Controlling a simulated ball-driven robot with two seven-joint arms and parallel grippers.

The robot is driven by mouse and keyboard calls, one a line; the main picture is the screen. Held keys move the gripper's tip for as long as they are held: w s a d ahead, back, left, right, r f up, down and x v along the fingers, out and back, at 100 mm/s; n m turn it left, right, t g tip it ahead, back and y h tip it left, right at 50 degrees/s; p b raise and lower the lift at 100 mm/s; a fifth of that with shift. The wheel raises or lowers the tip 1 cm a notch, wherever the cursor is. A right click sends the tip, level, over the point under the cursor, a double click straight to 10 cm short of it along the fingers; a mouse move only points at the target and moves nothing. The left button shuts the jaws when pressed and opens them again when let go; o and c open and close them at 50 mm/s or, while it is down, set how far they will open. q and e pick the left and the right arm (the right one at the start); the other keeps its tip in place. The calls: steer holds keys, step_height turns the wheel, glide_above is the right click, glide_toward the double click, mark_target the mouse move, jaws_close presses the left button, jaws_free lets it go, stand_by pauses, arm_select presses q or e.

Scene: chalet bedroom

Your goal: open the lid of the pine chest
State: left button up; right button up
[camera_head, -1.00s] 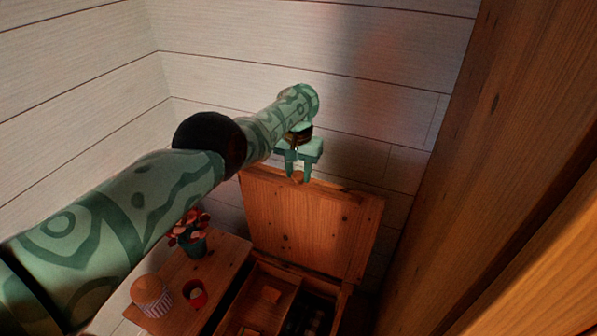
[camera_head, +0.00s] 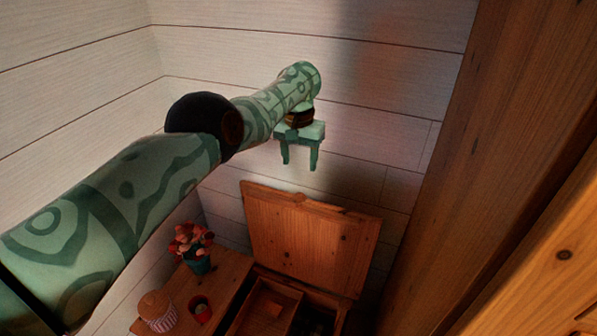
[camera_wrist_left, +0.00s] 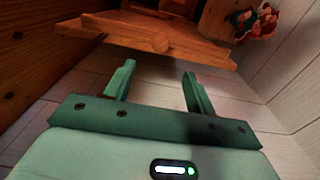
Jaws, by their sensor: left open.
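The pine chest (camera_head: 233,318) stands low in the head view, below my left arm. Its lid (camera_head: 310,240) is raised and stands up at the back, showing its inner face. The chest's inside is visible, with a wooden compartment (camera_head: 268,302) and a darker part beside it. My left gripper (camera_head: 299,165) is open and empty, above the lid's top edge and apart from it. In the left wrist view, the open fingers (camera_wrist_left: 157,80) point toward the lid's edge (camera_wrist_left: 160,40), with a gap between. My right gripper is not in view.
A wooden surface left of the chest holds a potted red flower (camera_head: 194,247), a striped jar (camera_head: 157,310) and a small red pot (camera_head: 200,309). A tall wooden panel (camera_head: 480,150) stands close on the right. A pale plank wall (camera_head: 230,50) is behind.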

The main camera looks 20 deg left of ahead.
arm_select(q)
steer(key=shift+r+p, duration=0.4)
steer(key=shift+r, duration=1.55)
